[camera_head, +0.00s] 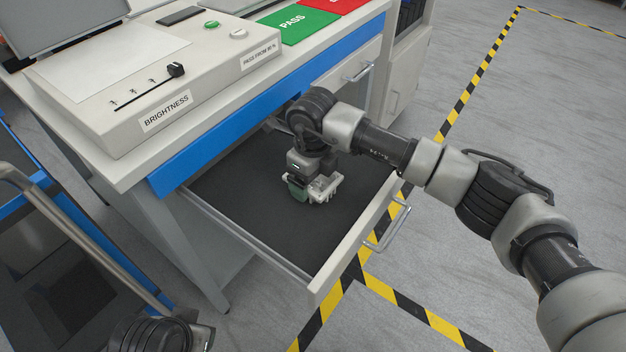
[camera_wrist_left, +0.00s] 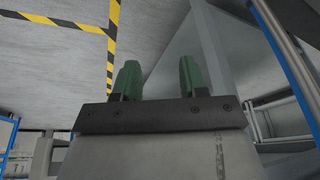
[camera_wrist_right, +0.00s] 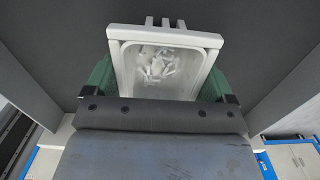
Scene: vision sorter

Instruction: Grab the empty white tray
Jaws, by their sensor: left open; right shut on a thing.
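A small white tray (camera_wrist_right: 165,78) shows in the right wrist view, with a raised rim and small white shapes inside it that I cannot make out. My right gripper (camera_wrist_right: 165,80) is shut on the tray, with one green finger on each side. In the head view the right gripper (camera_head: 312,188) and the white tray (camera_head: 324,188) are inside the open drawer (camera_head: 345,255), at or just above its dark floor. My left gripper (camera_wrist_left: 158,75) is open and empty in the left wrist view, with its fingers apart. In the head view only part of the left arm shows at the bottom left.
The drawer is pulled out from under a desk (camera_head: 125,170). On the desk stand a brightness control box (camera_head: 150,80) and a green PASS pad (camera_head: 297,25), with a red pad (camera_head: 340,4) beside it. A cart (camera_head: 60,260) stands at left. Floor at right is clear.

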